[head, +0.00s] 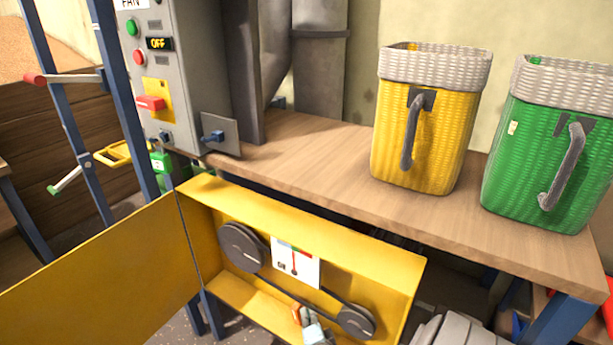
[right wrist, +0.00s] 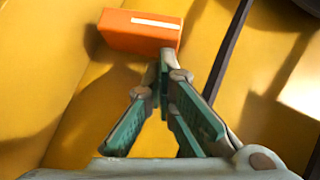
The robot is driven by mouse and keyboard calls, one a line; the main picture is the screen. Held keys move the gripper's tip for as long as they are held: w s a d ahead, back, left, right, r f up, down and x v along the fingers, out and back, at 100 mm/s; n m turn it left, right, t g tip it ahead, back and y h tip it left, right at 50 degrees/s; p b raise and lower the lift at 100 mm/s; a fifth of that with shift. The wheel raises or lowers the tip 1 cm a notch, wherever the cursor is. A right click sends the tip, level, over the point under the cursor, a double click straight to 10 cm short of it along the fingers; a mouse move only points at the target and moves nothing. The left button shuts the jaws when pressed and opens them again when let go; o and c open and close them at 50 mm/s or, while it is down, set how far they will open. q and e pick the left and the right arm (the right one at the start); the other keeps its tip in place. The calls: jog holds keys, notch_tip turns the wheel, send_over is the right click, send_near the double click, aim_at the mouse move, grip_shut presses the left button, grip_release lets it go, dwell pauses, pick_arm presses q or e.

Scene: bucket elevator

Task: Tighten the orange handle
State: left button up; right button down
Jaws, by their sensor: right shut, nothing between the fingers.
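The orange handle (head: 297,314) is a small block inside the open yellow belt box, low between the two dark pulleys. In the right wrist view the orange handle (right wrist: 140,32) is large, just beyond my fingertips, with a pale stripe on it. My right gripper (head: 312,328) is at the bottom of the head view, right beside the handle. In the right wrist view my right gripper (right wrist: 162,88) has its teal-padded fingers shut with nothing held. Its tips are close to the handle's lower right end; I cannot tell whether they touch. My left gripper is out of view.
The yellow box's door (head: 95,265) hangs open to the left. A belt runs over the large pulley (head: 243,247) and the small pulley (head: 356,321), near a gauge card (head: 295,263). Yellow (head: 425,130) and green (head: 550,150) buckets stand on the wooden table (head: 290,165) above.

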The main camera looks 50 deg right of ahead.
jog(key=g+p, duration=0.1)
jog(key=p, duration=0.1)
jog(key=w+r+n+p, duration=0.1)
jog(key=p, duration=0.1)
jog(key=shift+a+r+g+y, duration=0.1)
jog(key=shift+r+g+y, duration=0.2)
jog(key=shift+g, duration=0.1)
jog(key=shift+w+n+p, duration=0.15)
jog(key=shift+n+p, duration=0.15)
jog(key=shift+p, duration=0.25)
jog(key=shift+w+f, duration=0.15)
jog(key=shift+w, duration=0.1)
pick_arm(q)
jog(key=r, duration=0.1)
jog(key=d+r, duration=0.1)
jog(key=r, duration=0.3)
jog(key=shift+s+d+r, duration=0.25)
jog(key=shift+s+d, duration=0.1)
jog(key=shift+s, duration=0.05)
pick_arm(e)
jog(key=shift+w, duration=0.1)
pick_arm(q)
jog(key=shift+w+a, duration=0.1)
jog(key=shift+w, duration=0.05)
pick_arm(e)
jog(key=shift+w+a+r, duration=0.15)
jog(key=shift+w+r, duration=0.1)
jog(key=shift+w, duration=0.45)
